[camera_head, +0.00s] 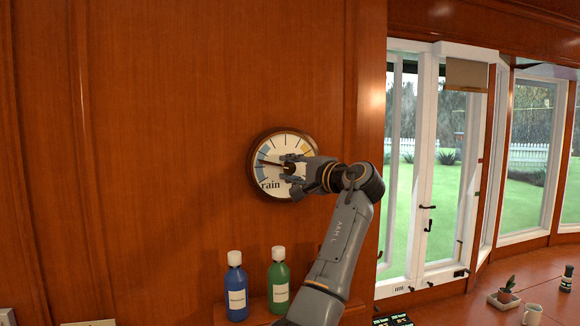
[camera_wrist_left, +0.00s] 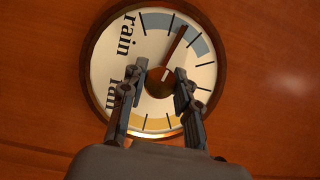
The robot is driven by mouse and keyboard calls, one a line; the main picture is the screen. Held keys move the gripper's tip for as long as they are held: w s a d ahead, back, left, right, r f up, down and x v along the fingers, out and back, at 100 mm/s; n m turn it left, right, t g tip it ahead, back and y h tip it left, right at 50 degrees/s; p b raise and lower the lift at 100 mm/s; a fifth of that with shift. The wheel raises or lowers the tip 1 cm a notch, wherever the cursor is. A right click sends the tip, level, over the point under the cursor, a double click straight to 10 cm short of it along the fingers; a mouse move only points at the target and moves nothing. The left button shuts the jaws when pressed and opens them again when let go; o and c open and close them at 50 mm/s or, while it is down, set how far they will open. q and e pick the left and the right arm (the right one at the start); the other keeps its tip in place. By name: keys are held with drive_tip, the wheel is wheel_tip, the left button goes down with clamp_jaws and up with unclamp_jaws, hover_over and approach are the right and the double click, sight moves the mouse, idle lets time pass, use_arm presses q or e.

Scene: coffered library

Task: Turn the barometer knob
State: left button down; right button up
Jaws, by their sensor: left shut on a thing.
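The round barometer (camera_head: 267,183) hangs on the wooden wall, with a brown rim, a pale dial and the word "rain" at its lower left. Its dark needle points left, toward the blue band, in the head view. My left gripper (camera_head: 291,174) reaches the dial's centre from the right and covers the knob there. In the left wrist view the barometer (camera_wrist_left: 111,70) fills the middle. The brown round knob (camera_wrist_left: 161,80) sits between the two fingertips of my left gripper (camera_wrist_left: 160,84), which is shut on it. My right gripper is not in view.
A blue bottle (camera_head: 236,287) and a green bottle (camera_head: 278,281) stand on a ledge below the barometer, close to my left arm. A white-framed window (camera_head: 425,160) is to the right.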

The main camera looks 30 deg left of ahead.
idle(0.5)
use_arm(q)
drive_tip(key=c, duration=1)
unclamp_jaws()
drive_tip(key=shift+d, duration=0.1)
drive_tip(key=v, duration=1.2)
